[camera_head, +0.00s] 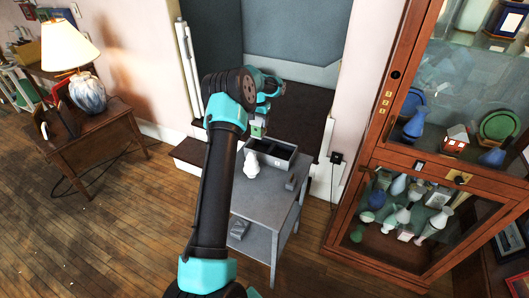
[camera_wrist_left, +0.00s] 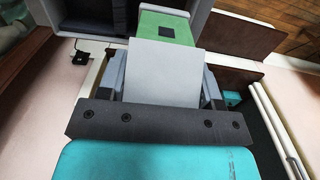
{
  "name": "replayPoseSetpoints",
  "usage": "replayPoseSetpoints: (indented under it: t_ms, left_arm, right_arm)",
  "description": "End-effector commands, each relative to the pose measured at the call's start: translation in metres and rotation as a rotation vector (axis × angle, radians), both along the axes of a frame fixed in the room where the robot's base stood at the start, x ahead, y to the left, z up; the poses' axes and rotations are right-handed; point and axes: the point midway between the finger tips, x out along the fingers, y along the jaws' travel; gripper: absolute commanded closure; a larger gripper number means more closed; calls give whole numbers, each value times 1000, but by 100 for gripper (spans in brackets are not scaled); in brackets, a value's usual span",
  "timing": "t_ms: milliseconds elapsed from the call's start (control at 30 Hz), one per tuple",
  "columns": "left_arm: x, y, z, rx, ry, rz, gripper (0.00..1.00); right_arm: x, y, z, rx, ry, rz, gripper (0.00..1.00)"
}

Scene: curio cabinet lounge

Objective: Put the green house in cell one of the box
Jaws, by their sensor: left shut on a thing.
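The green house (camera_head: 257,132) is held in my left gripper (camera_head: 259,122), over the back left end of the grey box (camera_head: 284,163). In the left wrist view the green house (camera_wrist_left: 165,28) has a pale roof face and a dark square window, and sits between the two fingers of my left gripper (camera_wrist_left: 162,75). The box is open-topped with dark cells; its far left part is partly hidden by the arm and house. My right gripper is not in view.
The box stands on a grey table (camera_head: 262,200). A white figurine (camera_head: 251,165) stands close to the box's front left, and a small grey piece (camera_head: 290,182) lies at the right. A glass cabinet (camera_head: 400,180) stands to the right, and a lamp table (camera_head: 95,140) to the left.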

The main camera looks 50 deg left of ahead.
Motion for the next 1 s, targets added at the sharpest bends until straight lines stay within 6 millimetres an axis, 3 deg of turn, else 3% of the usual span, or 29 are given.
replayPoseSetpoints:
  t_ms: [167, 533, 1000]
  left_arm:
    - [0, -1, -6, -1, 2, -1, 79]
    - [1, -1, -58, -1, 0, -1, 79]
    - [0, -1, -71, -1, 2, -2, 79]
  right_arm:
    - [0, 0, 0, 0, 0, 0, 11]
    - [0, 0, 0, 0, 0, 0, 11]
    - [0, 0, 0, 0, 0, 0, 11]
